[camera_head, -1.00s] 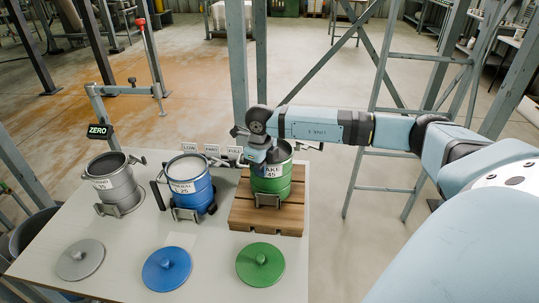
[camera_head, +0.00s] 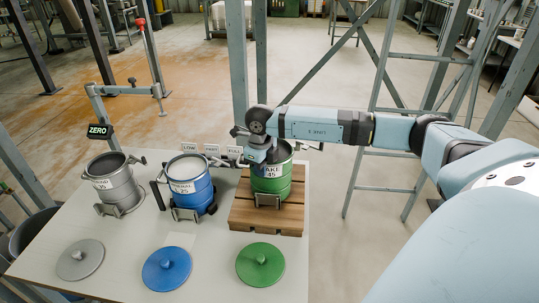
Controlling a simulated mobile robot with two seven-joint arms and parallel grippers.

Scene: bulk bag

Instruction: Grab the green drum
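The green drum (camera_head: 271,183) stands upright and open-topped in a metal cradle on a slatted wooden block (camera_head: 240,212). A partly hidden white label on it ends in "AKE 45". My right gripper (camera_head: 259,158) points down at the drum's near left rim, its wrist over the drum's top. The fingers are small and partly hidden, so I cannot tell whether they are open or touch the rim. My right arm comes in from the right. My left gripper is not in view.
A blue drum (camera_head: 195,192) with white contents and a grey drum (camera_head: 116,187) stand to the left. Grey (camera_head: 80,259), blue (camera_head: 167,268) and green (camera_head: 260,264) lids lie in front on the pale table (camera_head: 214,255). A steel post (camera_head: 237,60) rises behind.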

